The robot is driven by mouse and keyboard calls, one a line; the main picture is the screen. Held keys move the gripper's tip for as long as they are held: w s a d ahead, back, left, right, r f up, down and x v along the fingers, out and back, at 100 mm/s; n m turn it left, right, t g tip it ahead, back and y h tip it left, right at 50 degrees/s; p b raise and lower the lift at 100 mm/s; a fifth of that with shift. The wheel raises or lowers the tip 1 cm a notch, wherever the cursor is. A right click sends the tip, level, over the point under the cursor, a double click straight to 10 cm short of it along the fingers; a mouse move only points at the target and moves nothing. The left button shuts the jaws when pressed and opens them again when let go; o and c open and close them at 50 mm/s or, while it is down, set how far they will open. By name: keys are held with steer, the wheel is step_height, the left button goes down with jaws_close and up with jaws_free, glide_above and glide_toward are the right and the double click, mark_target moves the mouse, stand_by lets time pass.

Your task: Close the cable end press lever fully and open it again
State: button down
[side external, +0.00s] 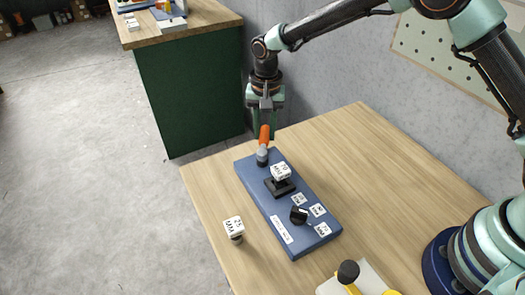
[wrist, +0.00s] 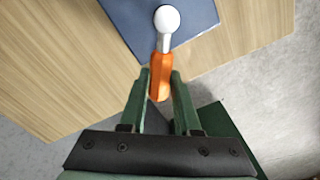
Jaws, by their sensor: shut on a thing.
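The press lever has an orange handle (side external: 264,134) on a pale grey round-ended foot (side external: 262,155) at the far end of the blue press base (side external: 266,206). The handle rises from the base toward my gripper; its exact tilt is hard to tell. In the wrist view the orange handle (wrist: 160,82) lies between my fingers, with the white rounded end (wrist: 167,19) over the blue base. My gripper (wrist: 161,76) is shut on the handle. In the side view my gripper (side external: 266,115) is above the base, and its fingertips partly hide the handle's top.
A white marked block (side external: 281,171) sits on a black mount on the base, near a black knob (side external: 299,215). Another white marked block (side external: 234,225) stands on the table to the left. A yellow-and-black tool (side external: 350,277) is at the front.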

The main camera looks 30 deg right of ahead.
steer(key=n, duration=0.1)
steer(key=a+n, duration=0.1)
steer(key=n, duration=0.1)
steer(key=shift+w+a, duration=0.3)
steer(key=shift+w, duration=0.1)
steer(key=a+n, duration=0.1)
steer(key=n, duration=0.1)
steer(key=a+n, duration=0.1)
steer(key=shift+w+r+n, duration=0.1)
steer(key=shift+w+n, duration=0.1)
steer(key=shift+n, duration=0.2)
steer(key=a+n, duration=0.2)
steer(key=n, duration=0.1)
steer(key=shift+s, duration=0.15)
steer(key=shift+s+a+n, duration=0.2)
steer(key=shift+a+n, duration=0.2)
steer(key=shift+n, duration=0.5)
steer(key=shift+s+a+n, duration=0.15)
steer(key=shift+a+n, duration=0.2)
steer(key=shift+n, duration=0.55)
steer(key=c, duration=0.6)
jaws_free()
steer(key=shift+c, duration=0.2)
